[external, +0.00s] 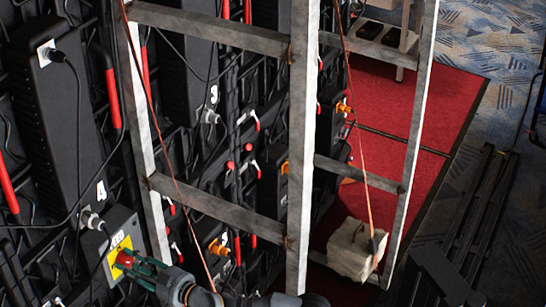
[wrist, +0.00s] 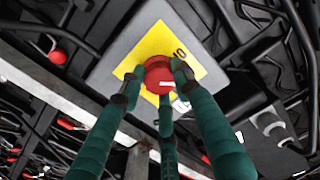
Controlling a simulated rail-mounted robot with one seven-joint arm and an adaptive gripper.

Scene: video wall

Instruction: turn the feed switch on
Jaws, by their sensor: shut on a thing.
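The feed switch is a red round knob (wrist: 158,73) on a yellow plate (wrist: 152,28) fixed to a grey box (wrist: 106,76). In the external view the grey box (external: 124,219) is at the lower left, with lettering on its yellow plate (external: 113,252). My gripper (wrist: 160,82) has green fingers closed around the knob from several sides; it also shows in the external view (external: 130,264), reaching the box from the lower right. A white mark shows on the knob, and dark characters on the plate beside it. The fingers hide part of the knob's rim.
A grey metal frame (external: 302,130) stands close to the right of the box. Black panels with cables and red handles (external: 110,97) fill the left. A pale block (external: 355,250) hangs or rests by the frame, near a red carpet (external: 410,105).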

